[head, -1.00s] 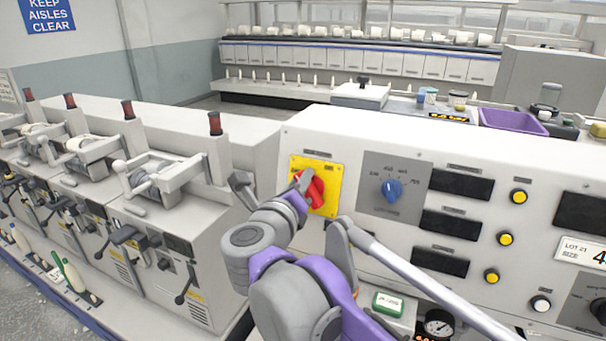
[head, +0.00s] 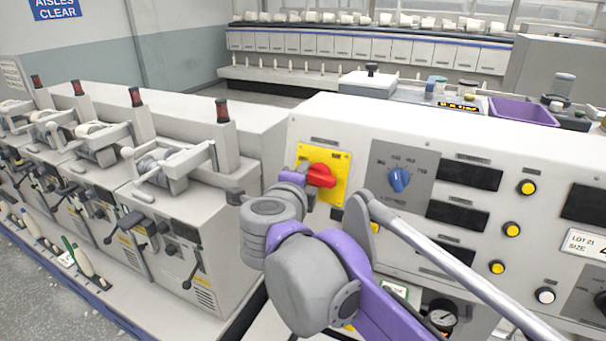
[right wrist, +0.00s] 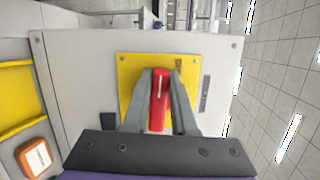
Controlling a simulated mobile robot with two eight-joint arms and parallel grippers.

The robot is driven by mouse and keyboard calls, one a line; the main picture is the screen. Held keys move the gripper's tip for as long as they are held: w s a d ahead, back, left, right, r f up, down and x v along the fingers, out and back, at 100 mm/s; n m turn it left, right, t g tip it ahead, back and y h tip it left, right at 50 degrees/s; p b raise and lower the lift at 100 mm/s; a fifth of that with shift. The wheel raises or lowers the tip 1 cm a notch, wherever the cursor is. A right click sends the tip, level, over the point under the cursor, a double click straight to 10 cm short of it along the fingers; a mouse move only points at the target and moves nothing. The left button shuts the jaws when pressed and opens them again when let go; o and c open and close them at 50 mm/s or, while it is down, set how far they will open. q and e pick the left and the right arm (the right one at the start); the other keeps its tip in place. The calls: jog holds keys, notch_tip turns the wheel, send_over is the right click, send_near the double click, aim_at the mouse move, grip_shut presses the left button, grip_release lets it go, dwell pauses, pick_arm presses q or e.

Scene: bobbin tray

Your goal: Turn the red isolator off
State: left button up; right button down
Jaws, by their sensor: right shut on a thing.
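The red isolator handle (head: 322,176) sits on a yellow plate (head: 337,157) on the light grey panel. In the head view the handle lies nearly level across the plate. My right gripper (head: 305,176) is at the handle and shut on it, with my wrist partly covering the lower left of the plate. In the right wrist view the red handle (right wrist: 158,100) stands between the two grey fingers, in front of the yellow plate (right wrist: 130,68). My left gripper is not in view.
A blue knob (head: 399,180) on a grey plate is just right of the isolator. Yellow buttons (head: 526,188) and dark displays (head: 470,174) are farther right. A row of machines with levers (head: 165,172) stands on the left. A purple tray (head: 522,111) is behind the panel.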

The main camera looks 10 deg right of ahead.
jog(key=shift+f+n, duration=0.15)
jog(key=shift+n, duration=0.25)
jog(key=c, duration=0.7)
grip_release()
jog(key=shift+s, duration=0.1)
jog(key=v, duration=1)
jog(key=shift+s+a, duration=0.1)
jog(key=shift+s, duration=0.25)
